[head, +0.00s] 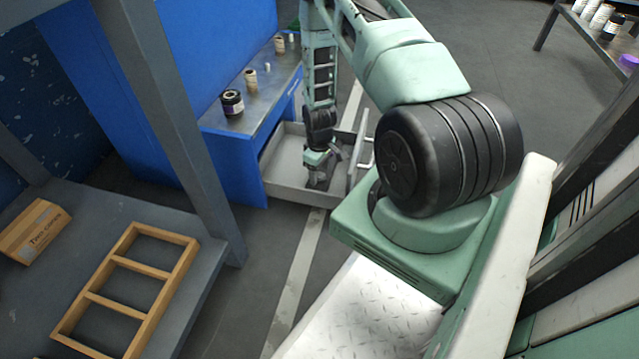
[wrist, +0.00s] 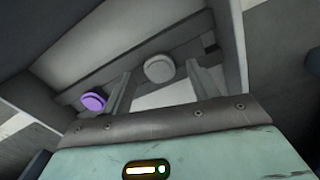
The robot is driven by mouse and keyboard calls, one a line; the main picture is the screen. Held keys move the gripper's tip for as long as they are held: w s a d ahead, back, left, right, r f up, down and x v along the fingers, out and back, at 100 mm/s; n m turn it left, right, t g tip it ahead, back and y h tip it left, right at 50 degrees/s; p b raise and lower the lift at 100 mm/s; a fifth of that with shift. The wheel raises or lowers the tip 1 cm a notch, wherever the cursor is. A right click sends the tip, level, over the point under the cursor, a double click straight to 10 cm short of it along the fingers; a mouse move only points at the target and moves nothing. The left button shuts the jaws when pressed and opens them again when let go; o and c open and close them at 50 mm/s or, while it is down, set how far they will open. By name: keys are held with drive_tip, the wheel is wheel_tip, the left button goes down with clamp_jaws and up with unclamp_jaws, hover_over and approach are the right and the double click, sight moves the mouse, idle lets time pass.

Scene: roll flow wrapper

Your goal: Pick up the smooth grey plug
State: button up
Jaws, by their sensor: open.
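A round, pale grey plug (wrist: 159,68) lies in a grey drawer in the wrist view. It looks smooth and shows beyond and between the two fingers of my gripper (wrist: 160,88). The fingers are apart, with nothing seen between their tips. In the head view my gripper (head: 320,163) points down into the open grey drawer (head: 288,190) under the blue bench. The plug cannot be made out in the head view; the drawer wall and my arm cover part of the inside.
A purple round plug (wrist: 93,101) lies left of the grey one, beside the left finger. Drawer walls and a divider (wrist: 150,57) stand close around. On the blue bench (head: 255,115) are a dark jar (head: 232,103) and several spools. A wooden frame (head: 130,290) lies on the nearer table.

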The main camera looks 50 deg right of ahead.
drive_tip(key=shift+f, duration=0.55)
drive_tip(key=shift+r, duration=0.1)
drive_tip(key=c, duration=1.1)
drive_tip(key=shift+o, duration=0.2)
